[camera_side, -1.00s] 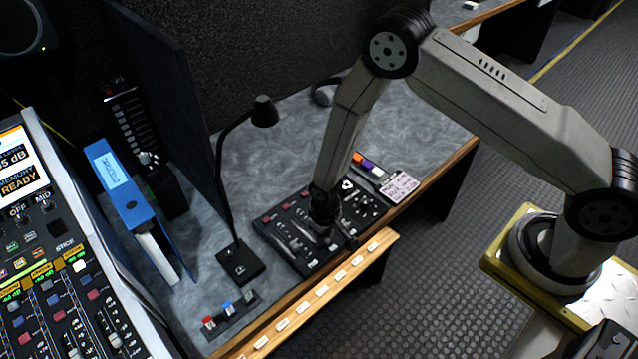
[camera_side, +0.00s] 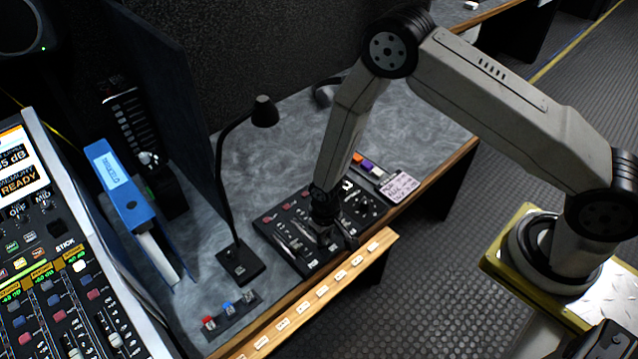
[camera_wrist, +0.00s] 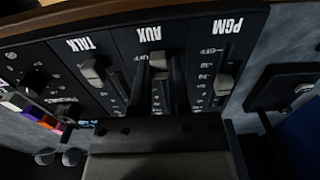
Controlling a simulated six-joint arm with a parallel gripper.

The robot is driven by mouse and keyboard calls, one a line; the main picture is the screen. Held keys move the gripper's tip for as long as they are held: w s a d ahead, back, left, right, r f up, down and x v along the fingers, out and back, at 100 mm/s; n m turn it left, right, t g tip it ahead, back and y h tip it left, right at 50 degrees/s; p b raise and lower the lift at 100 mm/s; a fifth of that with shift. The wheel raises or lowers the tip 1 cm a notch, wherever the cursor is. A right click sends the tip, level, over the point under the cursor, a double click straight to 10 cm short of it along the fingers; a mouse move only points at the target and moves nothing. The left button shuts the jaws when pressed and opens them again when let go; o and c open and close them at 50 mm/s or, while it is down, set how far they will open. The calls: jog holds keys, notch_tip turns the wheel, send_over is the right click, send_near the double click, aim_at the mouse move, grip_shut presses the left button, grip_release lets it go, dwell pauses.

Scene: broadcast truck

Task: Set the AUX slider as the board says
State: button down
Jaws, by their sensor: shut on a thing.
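The black control panel (camera_side: 266,229) sits near the desk's front edge in the side view. In the wrist view it shows upside-down labels TALK, AUX and PGM, each with a slider. The AUX slider's pale knob (camera_wrist: 158,61) is near its label, between my gripper's (camera_wrist: 160,78) two dark fingers. My gripper is shut on this knob; in the side view my gripper (camera_side: 338,235) is low over the panel and hides part of it. A pale card with handwriting (camera_side: 400,187) lies beyond the panel; its writing is too small to read.
The TALK knob (camera_wrist: 93,73) and PGM knob (camera_wrist: 221,84) flank the AUX slider closely. A small strip with coloured buttons (camera_side: 229,310) lies near the front edge. A blue binder (camera_side: 128,190) stands farther left.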

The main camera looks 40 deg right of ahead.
dwell(0.4)
jog(key=shift+w, duration=2.75)
jog(key=c, duration=0.6)
grip_release()
jog(key=shift+o, duration=0.2)
jog(key=shift+r, duration=0.15)
notch_tip(320, 180, up, 8)
jog(key=shift+f, duration=0.25)
jog(key=shift+r, duration=0.1)
